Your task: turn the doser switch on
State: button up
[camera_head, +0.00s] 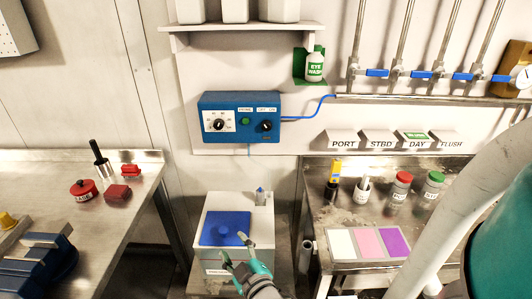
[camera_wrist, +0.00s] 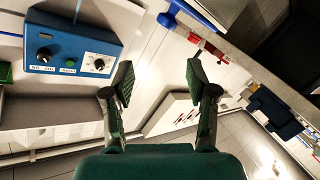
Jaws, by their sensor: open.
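The blue doser box (camera_head: 240,138) is fixed to the wall, left of centre in the head view. The switch's setting is too small to tell. My gripper (camera_head: 235,248) is open and empty, below and apart from the box; its fingers (camera_wrist: 158,78) show spread in the wrist view.
A white case with a blue lid (camera_head: 212,228) stands below the doser. A left bench (camera_head: 125,230) holds red items and a blue vise. A right bench (camera_head: 325,215) holds bottles and coloured cards. A blue cable (camera_head: 315,117) leaves the doser rightward.

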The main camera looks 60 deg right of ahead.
jog(key=w+d+r+m+g+h, duration=0.2)
jog(key=w+d+r+h, duration=0.2)
jog(key=d+r, duration=0.6)
jog(key=m+g+h, duration=0.3)
jog(key=g+h, duration=0.1)
send_near(266, 128)
jog(key=x, duration=0.9)
jog(key=shift+d, duration=0.1)
grip_shut()
